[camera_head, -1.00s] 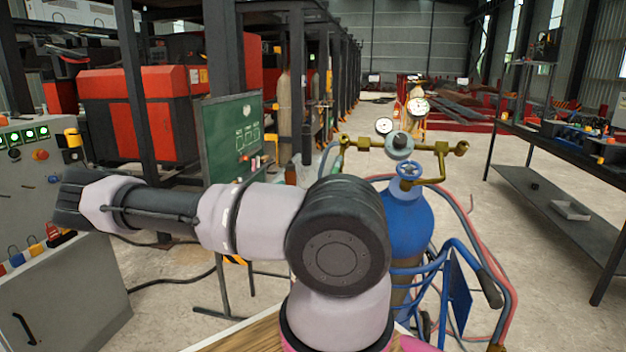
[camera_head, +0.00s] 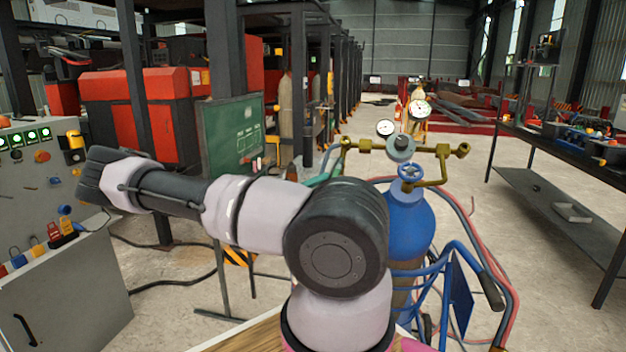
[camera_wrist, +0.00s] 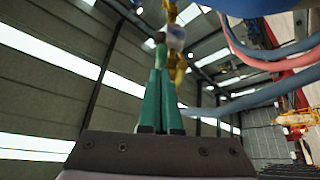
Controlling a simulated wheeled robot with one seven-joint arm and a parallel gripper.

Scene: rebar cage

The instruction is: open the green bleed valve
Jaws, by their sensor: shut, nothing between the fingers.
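My gripper (camera_wrist: 159,75) has green fingers, pressed together and empty, pointing up the wrist view. In the head view its green fingers (camera_head: 322,178) show just behind my arm, near the left end of the brass manifold (camera_head: 432,150). In the wrist view the brass pipework (camera_wrist: 181,68) runs just beyond and right of the fingertips. A small greenish piece at the tips may be the bleed valve, but it blends with the fingers. I cannot tell its handle position or whether the fingers touch it.
A blue gas cylinder (camera_head: 410,225) stands below the manifold on a blue cart. Red and blue hoses (camera_wrist: 275,58) hang to the right in the wrist view. A control cabinet (camera_head: 60,270) stands left, a workbench (camera_head: 560,150) right.

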